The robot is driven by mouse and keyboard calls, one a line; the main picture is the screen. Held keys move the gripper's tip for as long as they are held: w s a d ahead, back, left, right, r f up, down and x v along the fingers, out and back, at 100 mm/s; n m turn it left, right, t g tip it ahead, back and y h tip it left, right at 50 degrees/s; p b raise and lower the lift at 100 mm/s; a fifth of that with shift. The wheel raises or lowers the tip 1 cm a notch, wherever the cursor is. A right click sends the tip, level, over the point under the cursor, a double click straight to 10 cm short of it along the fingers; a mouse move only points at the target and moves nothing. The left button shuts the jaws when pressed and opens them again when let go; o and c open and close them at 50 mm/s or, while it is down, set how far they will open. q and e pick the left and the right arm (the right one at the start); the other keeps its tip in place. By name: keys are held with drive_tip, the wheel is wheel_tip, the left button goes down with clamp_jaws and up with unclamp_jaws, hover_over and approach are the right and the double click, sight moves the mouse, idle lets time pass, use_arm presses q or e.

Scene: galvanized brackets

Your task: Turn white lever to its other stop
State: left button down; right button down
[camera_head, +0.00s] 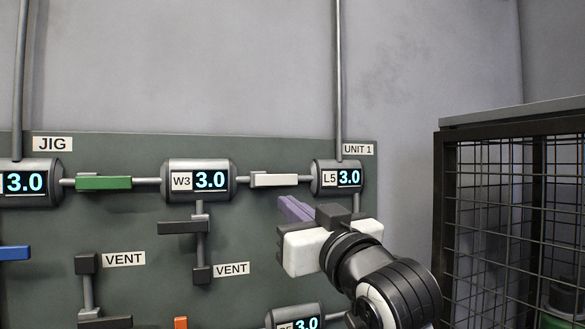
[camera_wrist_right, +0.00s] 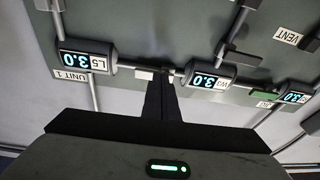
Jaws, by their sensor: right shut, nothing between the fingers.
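The white lever (camera_head: 274,180) lies level along the pipe between the W3 gauge (camera_head: 197,180) and the L5 gauge (camera_head: 339,177). In the right wrist view, which is upside down, part of the white lever (camera_wrist_right: 144,75) shows beside the fingertips, and the fingers hide some of it. My right gripper (camera_head: 286,202) has its fingers pressed together and empty. The fingertips point at the panel just below the lever in the head view, and they show at the lever in the right wrist view (camera_wrist_right: 160,78). I cannot tell whether they touch it. My left gripper is out of view.
A green lever (camera_head: 104,183) lies along the pipe left of W3. A dark lever (camera_head: 184,228) sits below W3, and a blue lever (camera_head: 14,253) is at the left edge. A black mesh cage (camera_head: 515,205) stands at the right. The wall above the panel is bare apart from two pipes.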

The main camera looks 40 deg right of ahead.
drive_tip(key=s+d+r+m+t+h, duration=0.1)
drive_tip(key=s+d+r+h, duration=0.1)
drive_tip(key=s+r, duration=0.35)
wheel_tip(320, 180, up, 4)
drive_tip(key=p, duration=0.2)
hover_over(276, 180)
drive_tip(key=s+d, duration=0.2)
drive_tip(key=s, duration=0.2)
drive_tip(key=f, duration=0.2)
drive_tip(key=w+f, duration=0.1)
drive_tip(key=shift+a+f, duration=0.1)
drive_tip(key=shift+f, duration=0.3)
drive_tip(key=shift+w+m, duration=0.1)
drive_tip(key=shift+m, duration=0.2)
